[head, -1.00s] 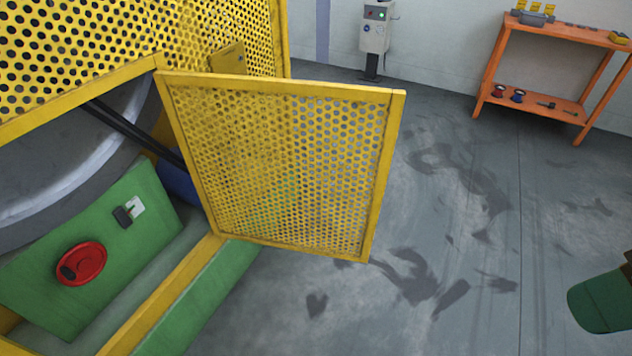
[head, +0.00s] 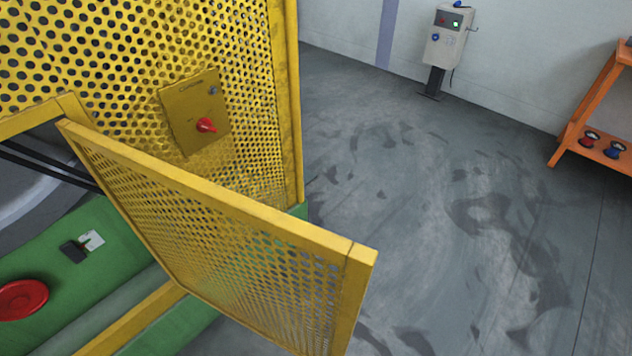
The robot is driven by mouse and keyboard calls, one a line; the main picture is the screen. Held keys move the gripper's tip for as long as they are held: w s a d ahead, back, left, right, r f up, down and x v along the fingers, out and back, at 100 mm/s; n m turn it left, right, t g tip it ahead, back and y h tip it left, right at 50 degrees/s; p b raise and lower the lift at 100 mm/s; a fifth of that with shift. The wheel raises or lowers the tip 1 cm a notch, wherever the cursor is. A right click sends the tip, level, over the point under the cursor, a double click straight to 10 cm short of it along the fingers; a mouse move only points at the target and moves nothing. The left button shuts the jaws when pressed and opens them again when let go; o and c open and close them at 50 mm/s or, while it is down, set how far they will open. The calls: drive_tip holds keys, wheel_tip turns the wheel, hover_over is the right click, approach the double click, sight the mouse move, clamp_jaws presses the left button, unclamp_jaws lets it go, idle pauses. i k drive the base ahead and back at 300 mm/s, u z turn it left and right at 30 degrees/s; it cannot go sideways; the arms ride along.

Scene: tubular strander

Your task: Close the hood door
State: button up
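The hood door (head: 235,245) is a yellow perforated panel with a solid frame, in the lower middle of the head view. It stands open, swung outward from the yellow perforated hood (head: 230,55) on its left edge. Its free edge points toward the lower right, and its lower right corner is cut off by the picture's edge. Left of the door the opening shows a green panel (head: 110,225) and a red round knob (head: 22,299). My gripper is not in view.
A plate with a red switch (head: 205,125) is on the hood behind the door. A grey control box (head: 449,38) stands by the wall. An orange shelf table (head: 590,110) is at the right edge. The grey floor (head: 460,230) right of the door is clear.

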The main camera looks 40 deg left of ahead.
sight(358, 261)
drive_tip(key=i, duration=2.85)
drive_tip(key=u, duration=4.45)
drive_tip(key=k, duration=0.45)
drive_tip(key=z, duration=0.1)
drive_tip(key=i, duration=0.4)
drive_tip(key=z, duration=0.65)
